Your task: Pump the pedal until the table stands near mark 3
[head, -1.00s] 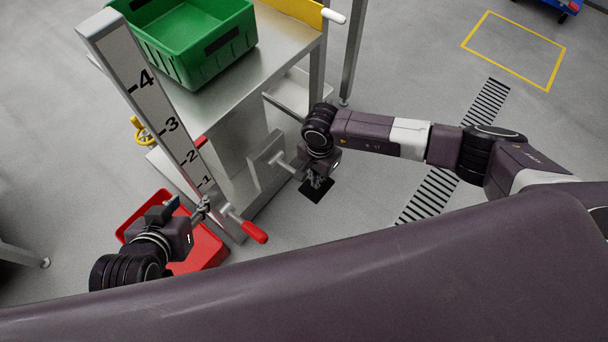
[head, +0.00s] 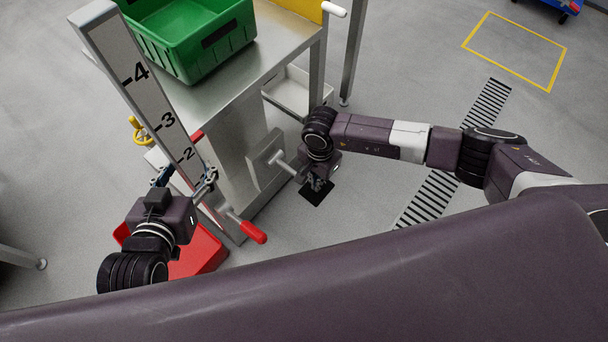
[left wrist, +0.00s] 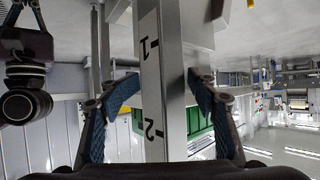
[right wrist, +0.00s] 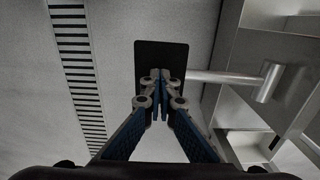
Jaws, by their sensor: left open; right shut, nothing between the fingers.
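The lift table (head: 255,85) has a slanting scale post (head: 125,65) marked 2, 3 and 4 in the head view; 1 and 2 show in the left wrist view (left wrist: 150,85). A red tab (head: 197,135) sits beside the post between marks 2 and 3. The pedal (head: 314,195) is a black plate on a metal rod, also in the right wrist view (right wrist: 160,55). My right gripper (head: 318,184) is shut and empty, its tips over the plate; I cannot tell whether they touch. My left gripper (head: 185,180) is open, fingers either side of the post.
A green bin (head: 200,40) stands on the tabletop. A red-handled lever (head: 250,231) sticks out near the post's foot. A red bin (head: 200,252) lies below my left gripper. A yellow handwheel (head: 138,130) is behind the post.

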